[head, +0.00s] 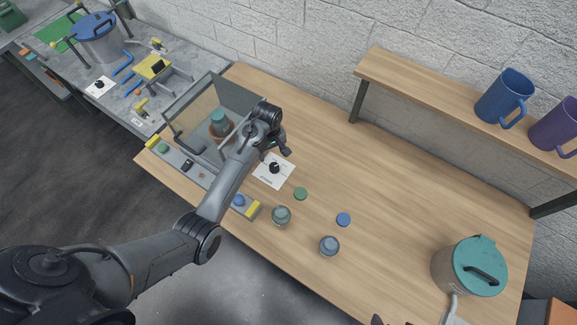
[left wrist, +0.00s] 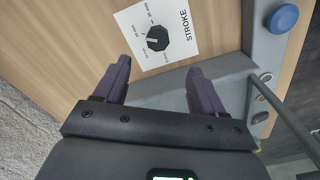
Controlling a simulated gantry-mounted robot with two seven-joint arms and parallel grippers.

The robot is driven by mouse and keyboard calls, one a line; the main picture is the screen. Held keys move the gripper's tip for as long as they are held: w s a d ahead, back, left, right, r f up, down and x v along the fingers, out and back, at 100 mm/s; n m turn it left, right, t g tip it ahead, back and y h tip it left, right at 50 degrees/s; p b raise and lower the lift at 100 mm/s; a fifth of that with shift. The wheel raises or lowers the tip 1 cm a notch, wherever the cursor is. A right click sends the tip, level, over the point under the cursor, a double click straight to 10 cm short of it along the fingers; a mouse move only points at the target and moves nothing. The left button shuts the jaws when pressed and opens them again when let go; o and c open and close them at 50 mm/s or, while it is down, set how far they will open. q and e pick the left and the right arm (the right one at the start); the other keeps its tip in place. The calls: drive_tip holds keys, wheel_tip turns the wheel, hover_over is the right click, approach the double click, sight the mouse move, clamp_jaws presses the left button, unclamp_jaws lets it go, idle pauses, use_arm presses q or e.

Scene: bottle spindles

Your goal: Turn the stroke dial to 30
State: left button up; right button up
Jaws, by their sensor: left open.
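The stroke dial (head: 274,168) is a black knob on a white card lying on the wooden table. In the left wrist view the dial (left wrist: 157,38) sits on the card marked STROKE (left wrist: 184,24), with small mm marks around it. A pale pointer line shows on the knob, but which mark it meets is too small to tell. My left gripper (head: 282,147) is just beyond the dial in the head view. Its two dark fingers (left wrist: 159,72) are apart and empty, with the dial ahead of the gap, not between them.
A clear-walled machine (head: 182,113) with a grey rail and blue button (head: 239,200) stands left of the card. Two grey jars (head: 281,216), a green lid (head: 300,193) and a blue lid (head: 343,219) lie nearby. A teal-lidded pot (head: 470,268) stands right.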

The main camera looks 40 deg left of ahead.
sight(274, 166)
use_arm(q)
drive_tip(key=f, duration=1)
drive_tip(key=shift+w+d+f+b, duration=0.1)
drive_tip(key=shift+w+f+b, duration=0.1)
drive_tip(key=shift+f+b, duration=0.2)
drive_tip(key=shift+c, duration=0.2)
drive_tip(key=c, duration=1)
